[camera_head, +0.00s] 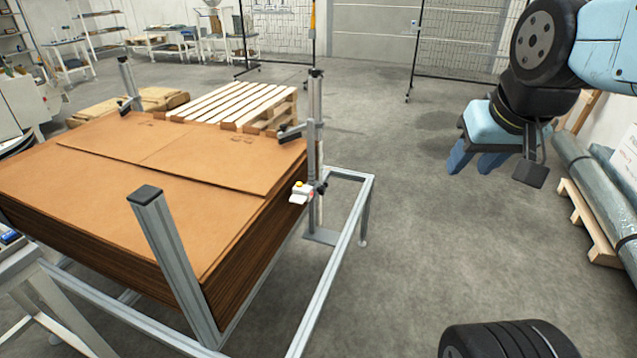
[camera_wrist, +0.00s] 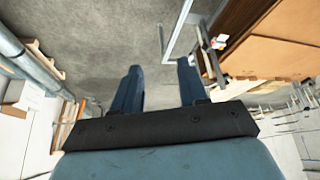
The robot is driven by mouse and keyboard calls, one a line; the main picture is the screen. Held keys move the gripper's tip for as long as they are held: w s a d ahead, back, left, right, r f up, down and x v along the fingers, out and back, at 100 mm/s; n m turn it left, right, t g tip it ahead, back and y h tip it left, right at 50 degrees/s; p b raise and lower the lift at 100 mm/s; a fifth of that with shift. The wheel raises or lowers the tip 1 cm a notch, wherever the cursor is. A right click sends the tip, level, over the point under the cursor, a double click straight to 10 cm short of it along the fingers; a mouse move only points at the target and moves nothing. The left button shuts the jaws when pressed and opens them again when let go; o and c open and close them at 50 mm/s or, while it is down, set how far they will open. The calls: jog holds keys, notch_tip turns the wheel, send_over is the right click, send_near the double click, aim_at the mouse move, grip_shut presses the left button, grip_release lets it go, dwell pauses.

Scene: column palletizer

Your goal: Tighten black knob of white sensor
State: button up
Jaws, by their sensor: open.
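The white sensor (camera_head: 300,192) with a yellow top is on the near side of a grey upright post at the right corner of the cardboard stack. A small black knob (camera_head: 321,187) sits just right of it, by the post. In the wrist view the sensor (camera_wrist: 218,42) is small, at upper right, beyond my right finger; its knob cannot be made out clearly there. My gripper (camera_head: 476,163) hangs well to the right of the sensor, over bare floor, apart from everything. Its two blue fingers are spread and empty, as the wrist view also shows (camera_wrist: 158,85).
A cardboard stack (camera_head: 190,160) fills a metal frame (camera_head: 340,270) with upright posts. A wooden pallet (camera_head: 235,105) lies behind it. Wrapped rolls (camera_head: 590,180) lie on a pallet at right. Grey floor (camera_head: 410,220) is clear between the frame and my gripper.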

jog(key=shift+w+a, duration=0.15)
jog(key=shift+a, duration=0.1)
jog(key=shift+o, duration=0.4)
jog(key=shift+o, duration=0.8)
jog(key=shift+w, duration=0.1)
jog(key=shift+o, duration=0.8)
jog(key=shift+w+a, duration=0.2)
jog(key=shift+w, duration=0.1)
jog(key=shift+o, duration=0.2)
jog(key=w+a+f+g+y, duration=0.2)
jog(key=w+a+f, duration=0.1)
jog(key=w, duration=0.3)
jog(key=w+a+f+m+g+y, duration=0.1)
jog(key=w+a+f+g+y, duration=0.1)
jog(key=w, duration=0.5)
jog(key=shift+w+a+f+g+y, duration=0.15)
jog(key=shift+a+f+g+y, duration=0.35)
jog(key=shift+a, duration=0.5)
jog(key=w+a+f+m+g+y, duration=0.25)
jog(key=w+f+y, duration=0.25)
jog(key=w+f, duration=0.5)
jog(key=m+t+y, duration=0.7)
jog(key=m+t, duration=0.1)
jog(key=m, duration=0.1)
send_near(324, 191)
jog(key=x, duration=0.9)
jog(key=shift+f, duration=0.1)
